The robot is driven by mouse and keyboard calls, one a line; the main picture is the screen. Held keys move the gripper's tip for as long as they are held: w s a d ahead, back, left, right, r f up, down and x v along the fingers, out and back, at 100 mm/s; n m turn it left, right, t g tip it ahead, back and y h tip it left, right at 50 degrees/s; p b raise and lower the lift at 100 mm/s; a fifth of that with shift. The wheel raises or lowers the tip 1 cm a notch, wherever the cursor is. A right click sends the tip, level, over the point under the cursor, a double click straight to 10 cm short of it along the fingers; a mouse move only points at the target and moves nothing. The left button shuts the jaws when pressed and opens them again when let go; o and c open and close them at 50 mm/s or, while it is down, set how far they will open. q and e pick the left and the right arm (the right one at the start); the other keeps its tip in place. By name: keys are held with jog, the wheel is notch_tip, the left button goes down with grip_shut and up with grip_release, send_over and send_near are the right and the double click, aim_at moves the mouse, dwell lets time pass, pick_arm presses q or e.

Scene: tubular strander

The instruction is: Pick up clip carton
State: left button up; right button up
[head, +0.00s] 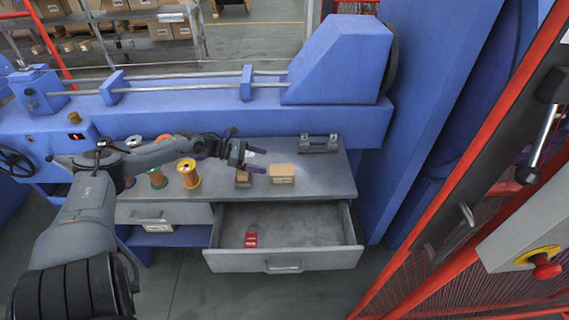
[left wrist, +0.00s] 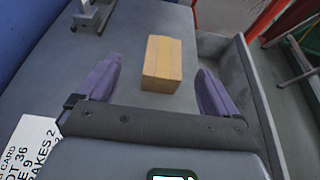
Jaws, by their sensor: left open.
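A small tan cardboard carton (head: 282,174), which looks like the clip carton, sits on the grey bench top near its front edge, above the open drawer. My left gripper (head: 258,160) is open just to the left of it, its purple fingers pointing toward it. In the left wrist view the carton (left wrist: 162,62) appears ahead, framed between the two spread fingers (left wrist: 158,66). No contact shows. My right gripper is not in view.
A smaller brown box (head: 243,179) sits beside the carton, below my gripper. Several wire spools (head: 188,174) stand to the left. A grey metal bracket (head: 319,145) is behind. The open drawer (head: 335,256) holds a red item (head: 251,238). A red fence frame (head: 462,165) rises at right.

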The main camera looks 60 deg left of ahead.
aim_at(291, 169)
pick_arm(q)
jog(key=shift+w+f, duration=0.1)
jog(key=shift+f, duration=0.2)
jog(key=b+x, duration=0.3)
jog(key=shift+w+d+f, duration=0.15)
jog(key=shift+d+f, duration=0.1)
jog(key=shift+d, duration=0.05)
jog(key=shift+w+d+f+b, duration=0.15)
jog(key=shift+w+d+b, duration=0.2)
jog(key=shift+w, duration=0.25)
jog(key=b+x, duration=0.2)
jog(key=x, duration=0.1)
jog(key=shift+s+d, duration=0.1)
jog(key=shift+d, duration=0.2)
jog(key=shift+b+x, duration=0.4)
jog(key=shift+x, duration=0.5)
jog(key=c, duration=1.2)
jog(key=shift+c, duration=0.2)
jog(key=shift+r, duration=0.25)
